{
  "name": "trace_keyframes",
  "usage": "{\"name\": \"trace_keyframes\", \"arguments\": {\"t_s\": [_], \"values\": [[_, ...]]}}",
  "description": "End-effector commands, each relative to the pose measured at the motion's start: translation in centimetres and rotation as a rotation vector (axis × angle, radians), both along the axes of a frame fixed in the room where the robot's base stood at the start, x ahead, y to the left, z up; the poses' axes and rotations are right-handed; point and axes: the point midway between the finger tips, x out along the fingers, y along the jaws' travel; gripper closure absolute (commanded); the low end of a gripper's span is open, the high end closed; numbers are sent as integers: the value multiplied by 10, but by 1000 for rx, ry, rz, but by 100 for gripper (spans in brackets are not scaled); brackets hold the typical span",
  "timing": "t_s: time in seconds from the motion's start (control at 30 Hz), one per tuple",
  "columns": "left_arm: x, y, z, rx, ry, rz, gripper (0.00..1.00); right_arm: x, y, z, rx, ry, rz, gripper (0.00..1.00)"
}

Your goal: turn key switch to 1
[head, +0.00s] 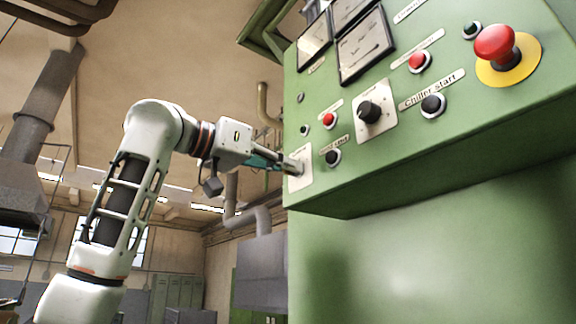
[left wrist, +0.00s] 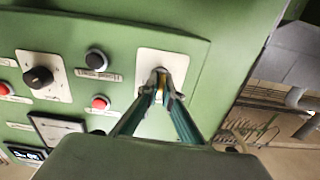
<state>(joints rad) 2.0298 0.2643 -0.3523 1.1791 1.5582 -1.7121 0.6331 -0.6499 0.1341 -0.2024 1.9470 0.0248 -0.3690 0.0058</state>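The key switch has a pale plate (head: 306,181) at the lower left end of the green panel, and the plate also shows in the left wrist view (left wrist: 178,61). My left gripper (head: 297,167) reaches this plate from the left. In the left wrist view its two fingertips (left wrist: 161,76) come together at the middle of the plate, closed around the small key switch. The fingers hide nearly all of the key, so I cannot read its position. My right gripper is not in view.
A black rotary knob (head: 369,112) on a pale plate, a black button (head: 333,158) and a red button (head: 329,120) sit close to the right. A red emergency stop (head: 494,44) is farther right. Gauges (head: 365,45) are above. Open room lies left of the panel.

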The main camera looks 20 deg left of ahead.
Motion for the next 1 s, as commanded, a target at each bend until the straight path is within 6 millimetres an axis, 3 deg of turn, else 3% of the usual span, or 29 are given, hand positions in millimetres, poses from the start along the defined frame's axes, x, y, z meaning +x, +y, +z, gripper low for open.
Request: {"name": "trace_keyframes", "arguments": {"t_s": [0.27, 0.5, 1.0], "values": [[0, 0, 2, 139, -107, 2, 100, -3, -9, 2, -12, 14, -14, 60], [0, 0, 0, 315, -245, 2, 100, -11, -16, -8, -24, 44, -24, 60], [-2, -2, -1, 653, -509, 1, 100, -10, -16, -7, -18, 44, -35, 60]]}}
